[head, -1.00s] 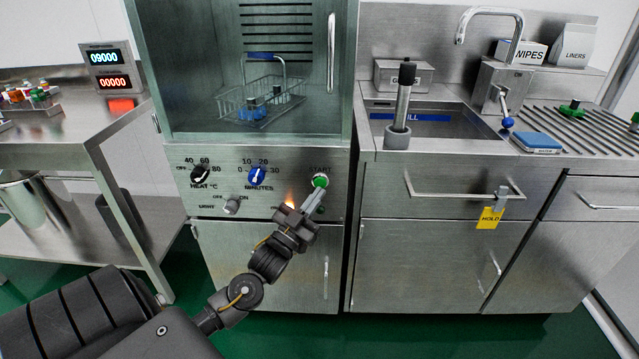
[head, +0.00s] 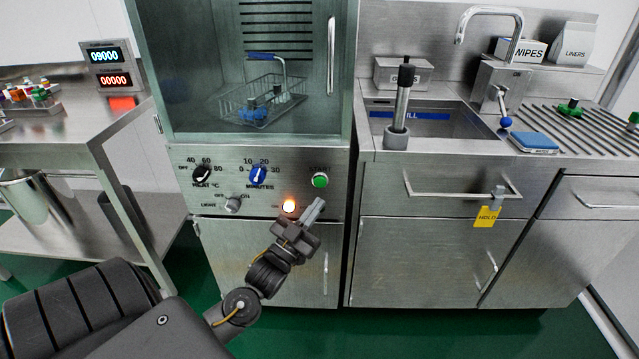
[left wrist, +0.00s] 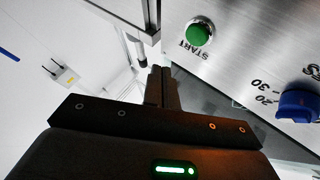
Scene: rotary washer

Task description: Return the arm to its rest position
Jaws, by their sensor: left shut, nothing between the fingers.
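My left gripper (head: 314,211) is shut and empty in front of the washer's lower control panel. Its tips sit a little below the green START button (head: 320,180) and apart from it. In the left wrist view, the shut fingers (left wrist: 161,82) point up the picture, with the green button (left wrist: 198,34) to their right. An orange lamp (head: 289,205) glows just left of the fingertips. My right gripper is not in view.
The washer's glass door (head: 260,70) is closed over a wire basket (head: 262,103). Heat (head: 202,174) and minutes (head: 258,175) knobs are left of the button. A drawer handle (head: 460,194) with a yellow HOLD tag (head: 487,216) protrudes at the right. A steel side table (head: 75,130) stands left.

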